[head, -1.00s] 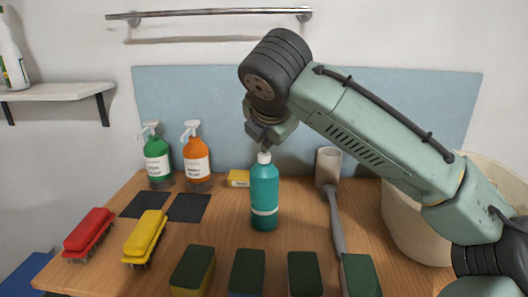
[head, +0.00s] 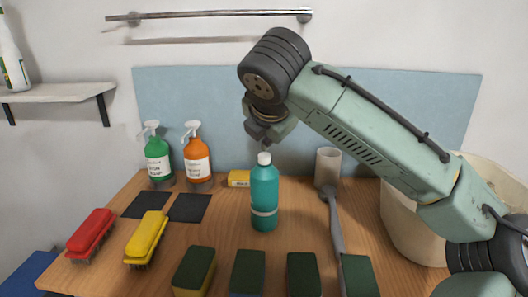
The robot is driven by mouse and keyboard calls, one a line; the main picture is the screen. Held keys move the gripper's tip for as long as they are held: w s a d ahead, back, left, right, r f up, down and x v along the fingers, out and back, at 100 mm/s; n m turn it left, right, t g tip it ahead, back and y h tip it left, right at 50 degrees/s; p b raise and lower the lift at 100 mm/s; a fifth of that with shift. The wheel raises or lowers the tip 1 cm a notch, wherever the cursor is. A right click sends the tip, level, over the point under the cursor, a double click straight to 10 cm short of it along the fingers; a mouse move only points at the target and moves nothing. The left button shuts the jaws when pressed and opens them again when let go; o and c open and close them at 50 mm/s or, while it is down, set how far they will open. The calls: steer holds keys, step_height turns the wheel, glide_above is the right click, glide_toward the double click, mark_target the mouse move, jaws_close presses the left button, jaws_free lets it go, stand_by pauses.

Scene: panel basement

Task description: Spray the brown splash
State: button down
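A teal bottle (head: 264,198) with a white cap stands upright on the wooden table. A green pump bottle (head: 158,160) and an orange pump bottle (head: 197,161) stand at the back left. I see no brown splash on the visible surfaces; my arm hides part of the blue wall panel (head: 190,100).
Red (head: 90,234) and yellow (head: 147,238) brushes lie at the left beside dark mats (head: 189,208). Several sponges (head: 248,272) line the front. A yellow box (head: 239,178), a beige cup (head: 328,167), a grey long-handled tool (head: 335,225) and a cream bin (head: 402,225) are also around.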

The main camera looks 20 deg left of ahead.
mark_target(268, 154)
step_height(268, 154, up, 4)
steer(key=p, duration=0.4)
steer(key=shift+r, duration=0.9)
stand_by(1.0)
